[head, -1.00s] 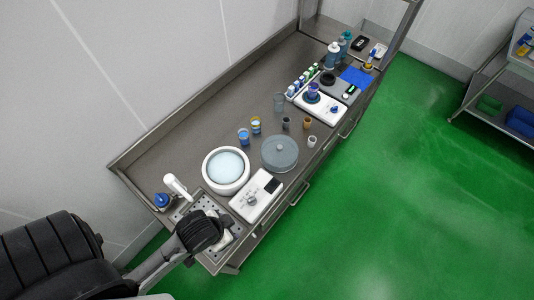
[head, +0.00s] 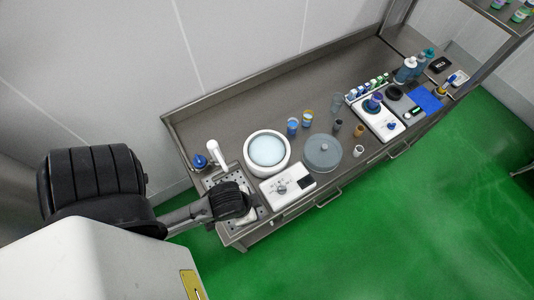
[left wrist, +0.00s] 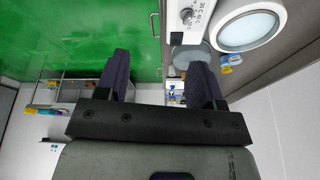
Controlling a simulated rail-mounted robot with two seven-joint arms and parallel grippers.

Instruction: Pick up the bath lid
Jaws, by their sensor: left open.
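The bath lid (head: 323,153) is a grey round disc with a small knob on top. It lies flat on the steel counter, right of the white round bath (head: 246,158), whose pale inside is uncovered. In the left wrist view the lid (left wrist: 184,53) is partly hidden behind one finger, and the bath (left wrist: 248,30) shows at the top right. My left gripper (left wrist: 157,72) is open and nothing shows between its fingers. In the head view my left arm's dark end is over the counter's near left end, apart from the lid; its fingers are hidden there. My right gripper is out of view.
A white control box (head: 288,188) stands in front of the bath and lid. Small blue-labelled jars (head: 292,127), cups (head: 358,151) and a white stirrer unit (head: 376,118) stand behind and right of the lid. A white tap (head: 213,150) rises at the left end.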

